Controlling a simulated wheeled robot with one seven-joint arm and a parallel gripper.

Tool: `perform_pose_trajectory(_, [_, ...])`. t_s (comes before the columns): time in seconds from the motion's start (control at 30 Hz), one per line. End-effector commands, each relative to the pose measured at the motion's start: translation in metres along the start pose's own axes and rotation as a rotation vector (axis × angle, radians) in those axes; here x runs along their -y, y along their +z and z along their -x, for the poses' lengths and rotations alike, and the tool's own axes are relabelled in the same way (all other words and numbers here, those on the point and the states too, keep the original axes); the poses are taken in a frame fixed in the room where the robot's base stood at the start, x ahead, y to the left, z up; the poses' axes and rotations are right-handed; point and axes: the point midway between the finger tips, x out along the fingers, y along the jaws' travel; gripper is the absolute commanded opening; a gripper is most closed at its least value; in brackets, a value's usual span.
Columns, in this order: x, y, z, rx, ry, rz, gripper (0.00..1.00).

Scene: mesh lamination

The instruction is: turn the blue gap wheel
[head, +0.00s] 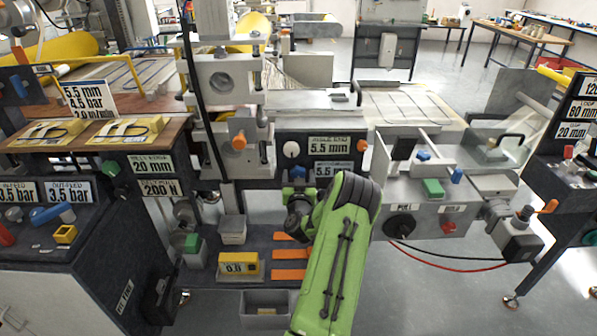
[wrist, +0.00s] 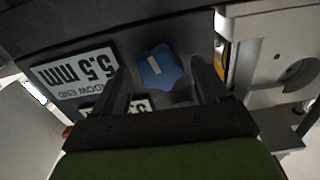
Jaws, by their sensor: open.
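The blue gap wheel (wrist: 160,68) is a lobed knob with a pale mark at its centre, mounted on a dark panel. In the wrist view it shows between the two dark fingers of my gripper (wrist: 161,77). The fingers are open, one on each side of the wheel, with a visible gap to it. I cannot tell whether their tips reach its depth. In the head view only a small blue part of the wheel (head: 298,171) shows above my gripper (head: 297,187), which is mostly hidden by my green arm.
A 5.5 mm sign (wrist: 75,73) sits beside the wheel, upside down in the wrist view. A white knob (head: 291,148) and an orange knob (head: 239,142) are close by. A grey box with a green button (head: 433,187) stands to the right. Orange strips (head: 290,275) lie below.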

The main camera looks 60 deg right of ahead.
Motion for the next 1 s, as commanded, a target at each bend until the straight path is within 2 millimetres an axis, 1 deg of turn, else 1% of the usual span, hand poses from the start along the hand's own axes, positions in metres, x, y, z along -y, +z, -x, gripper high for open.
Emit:
perform_pose_trajectory(0.13, [0.0,0.0002,0.0,0.0,0.0,0.0,0.74])
perform_pose_trajectory(0.17, [0.0,0.0002,0.0,0.0,0.0,0.0,0.71])
perform_pose_trajectory(0.5, [0.0,0.0,-0.0001,0.0,0.0,0.0,0.19])
perform_pose_trajectory(0.63, [0.0006,-0.0001,-0.0002,-0.001,-0.001,-0.019,0.18])
perform_pose_trajectory(0.87, [-0.0004,-0.0001,-0.0002,-0.001,0.0,-0.132,0.18])
perform_pose_trajectory(1.0, [-0.0008,-0.0003,-0.0001,-0.001,0.001,-0.146,0.18])
